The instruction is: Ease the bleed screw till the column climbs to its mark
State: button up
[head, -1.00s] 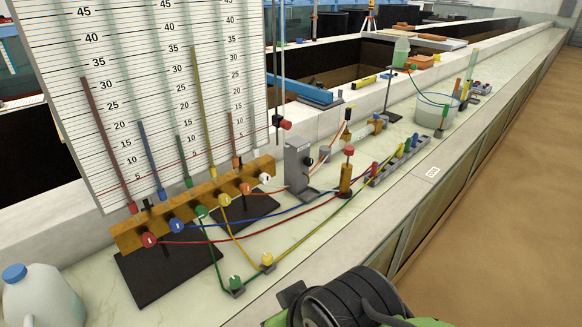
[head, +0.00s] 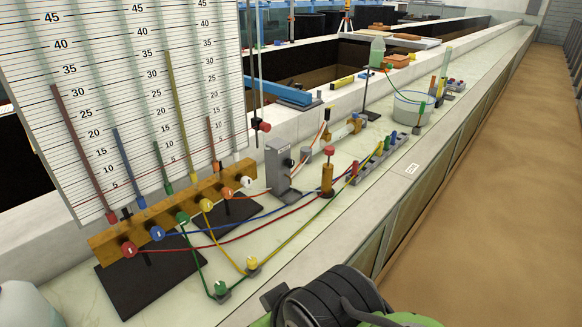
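A white scale board (head: 150,60) stands at the left with coloured columns on it: red (head: 82,150), blue (head: 128,165), green (head: 162,165), yellow (head: 180,115) and a shorter orange one (head: 214,140). The yellow column stands highest. A thin red line crosses the lower board. Below is a wooden manifold (head: 105,240) with coloured numbered knobs, including red (head: 129,250), blue (head: 158,233), green (head: 183,217), yellow (head: 207,205), orange (head: 228,193) and white (head: 246,181). I cannot tell which part is the bleed screw. My gripper is not in view; only dark and green parts of my arm show at the bottom.
Coloured tubes run across the bench (head: 300,240) to green (head: 221,288) and yellow (head: 252,263) fittings, a grey block (head: 278,165), a brass cylinder with red top (head: 328,178) and a coloured valve row (head: 375,160). The floor at right is clear.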

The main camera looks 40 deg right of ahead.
aim_at(289, 162)
jog(key=l+u, duration=0.25)
jog(key=l, duration=0.2)
jog(key=l+u, duration=0.3)
jog(key=l, duration=0.2)
jog(key=l+u, duration=0.25)
jog(key=l, duration=0.2)
jog(key=k+l+u, duration=0.25)
jog(key=l, duration=0.2)
jog(key=l+u, duration=0.25)
jog(key=l, duration=0.2)
